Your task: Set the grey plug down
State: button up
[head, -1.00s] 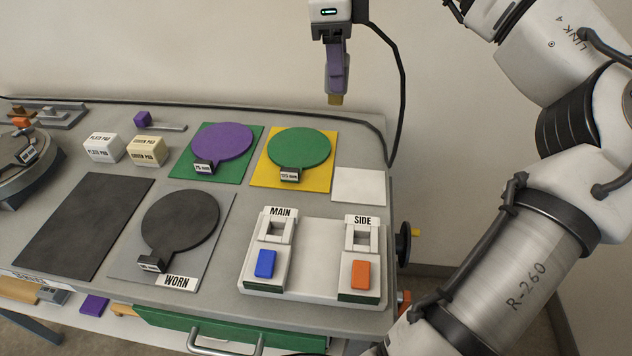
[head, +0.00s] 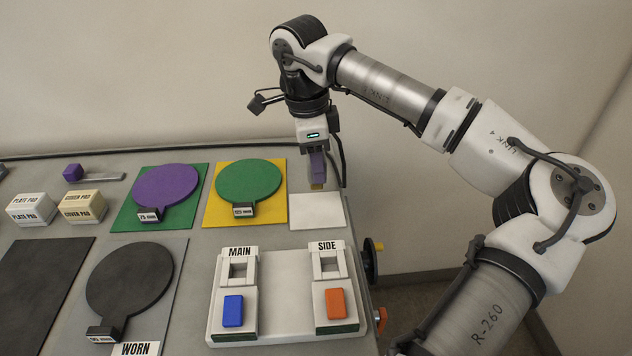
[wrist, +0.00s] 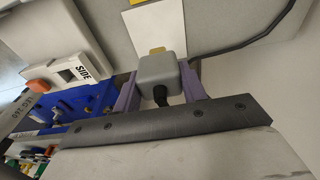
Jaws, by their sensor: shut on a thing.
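My gripper (head: 318,172) is shut on the grey plug (wrist: 158,75), whose grey body sits between the two purple fingers in the wrist view. A dark piece shows on the plug's near side and a brass-yellow end on its far side. In the head view the fingers hide most of the plug, and only its brass-yellow tip (head: 318,186) shows below them. The plug is over or close to the blank white square (head: 316,211) at the table's back right. I cannot tell whether it touches the square.
The MAIN socket (head: 238,268) and SIDE socket (head: 328,262) stand in front, with a blue switch (head: 233,310) and an orange switch (head: 336,303). The green disc (head: 248,183) lies left of the white square. A black cable (head: 340,160) hangs behind my gripper.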

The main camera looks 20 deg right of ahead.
aim_at(316, 186)
jog(key=shift+f+p, duration=0.3)
jog(key=shift+f, duration=2.7)
jog(key=shift+f, duration=0.1)
jog(key=shift+f, duration=0.15)
jog(key=o, duration=1)
jog(key=r, duration=0.4)
jog(key=a+r+b, duration=0.1)
jog(key=r, duration=0.7)
jog(key=shift+w+a+r, duration=0.2)
jog(key=shift+o, duration=0.4)
